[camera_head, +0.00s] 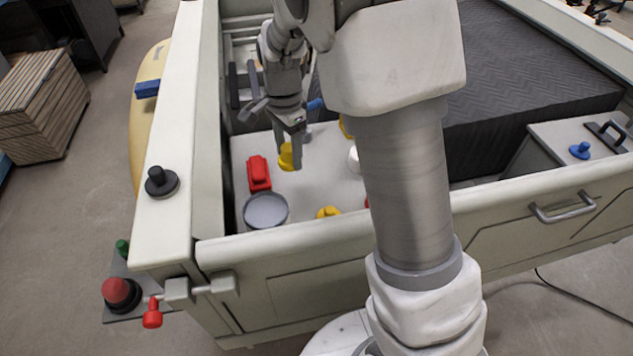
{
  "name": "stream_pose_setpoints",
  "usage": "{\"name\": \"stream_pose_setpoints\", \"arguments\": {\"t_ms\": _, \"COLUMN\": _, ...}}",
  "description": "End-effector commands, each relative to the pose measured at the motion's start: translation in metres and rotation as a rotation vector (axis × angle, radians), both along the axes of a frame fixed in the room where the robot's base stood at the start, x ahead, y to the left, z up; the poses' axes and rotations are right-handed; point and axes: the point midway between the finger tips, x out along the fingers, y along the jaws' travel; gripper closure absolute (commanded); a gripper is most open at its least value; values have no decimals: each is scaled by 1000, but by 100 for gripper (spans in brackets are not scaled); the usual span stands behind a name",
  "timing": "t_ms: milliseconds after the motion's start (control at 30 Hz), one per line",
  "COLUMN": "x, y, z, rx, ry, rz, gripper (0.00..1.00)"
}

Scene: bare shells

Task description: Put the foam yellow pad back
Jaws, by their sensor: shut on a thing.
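My gripper (293,150) hangs down over the white inner surface (308,187) of the walled bay. It is shut on a small yellow piece (286,159), which looks like the foam yellow pad; the fingers hide part of it. I cannot tell whether the piece touches the surface. A second yellow thing (328,212) shows at the front wall, partly hidden by the rim. Another bit of yellow (345,127) shows beside my arm, mostly hidden.
A red block (259,173) and a round grey-topped container (265,210) stand left of my gripper. A white round thing (353,159) is partly behind my arm. Pale walls (175,110) enclose the bay. A dark ribbed surface (540,80) fills the right.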

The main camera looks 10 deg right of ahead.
Motion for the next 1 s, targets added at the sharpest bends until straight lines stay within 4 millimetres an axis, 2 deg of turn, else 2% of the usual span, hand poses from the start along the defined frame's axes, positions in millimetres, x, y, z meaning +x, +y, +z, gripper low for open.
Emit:
{"name": "stream_pose_setpoints", "arguments": {"t_ms": 100, "x": 4, "y": 14, "z": -4, "rx": 0, "ry": -1, "rz": -193, "gripper": 84}}
{"name": "stream_pose_setpoints", "arguments": {"t_ms": 300, "x": 8, "y": 32, "z": -4, "rx": 1, "ry": -2, "rz": -460, "gripper": 84}}
{"name": "stream_pose_setpoints", "arguments": {"t_ms": 533, "x": 10, "y": 38, "z": -5, "rx": 0, "ry": -1, "rz": -597, "gripper": 84}}
{"name": "stream_pose_setpoints", "arguments": {"t_ms": 667, "x": 16, "y": 20, "z": -16, "rx": -1, "ry": 1, "rz": -614, "gripper": 84}}
{"name": "stream_pose_setpoints", "arguments": {"t_ms": 1000, "x": 39, "y": -51, "z": -60, "rx": 0, "ry": 1, "rz": -610, "gripper": 84}}
